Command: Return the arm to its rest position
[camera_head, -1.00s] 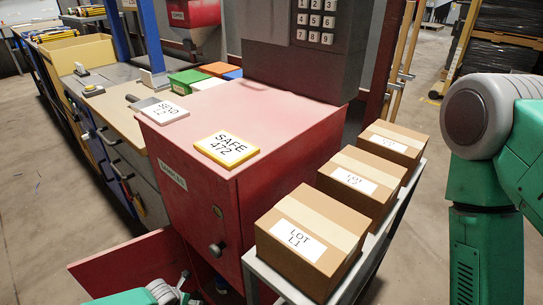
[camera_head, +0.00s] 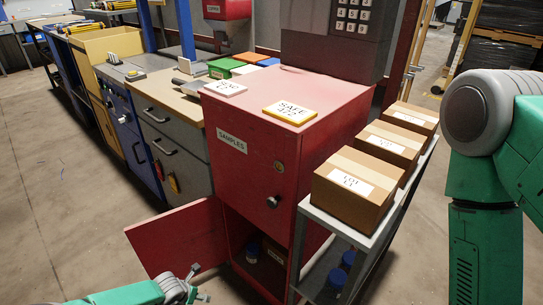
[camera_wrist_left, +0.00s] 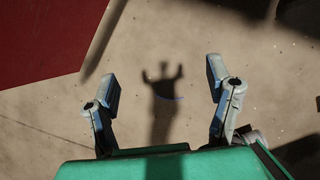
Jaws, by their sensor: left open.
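My left gripper (camera_head: 196,282) is at the bottom of the head view, in front of the red samples cabinet (camera_head: 238,165). In the left wrist view its two fingers (camera_wrist_left: 162,97) are spread wide with nothing between them, above bare floor. The cabinet's lower door (camera_head: 175,238) is swung open to the left, beside the gripper. A red panel (camera_wrist_left: 40,40) shows at the upper left of the wrist view. My right arm (camera_head: 485,170) shows at the right edge of the head view; its gripper is out of view.
A grey cart (camera_head: 318,215) with LOT boxes (camera_head: 352,188) stands right of the cabinet. Yellow SAFE (camera_head: 290,112) and white SEND (camera_head: 225,88) cards lie on top. The floor (camera_head: 60,200) at left is clear.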

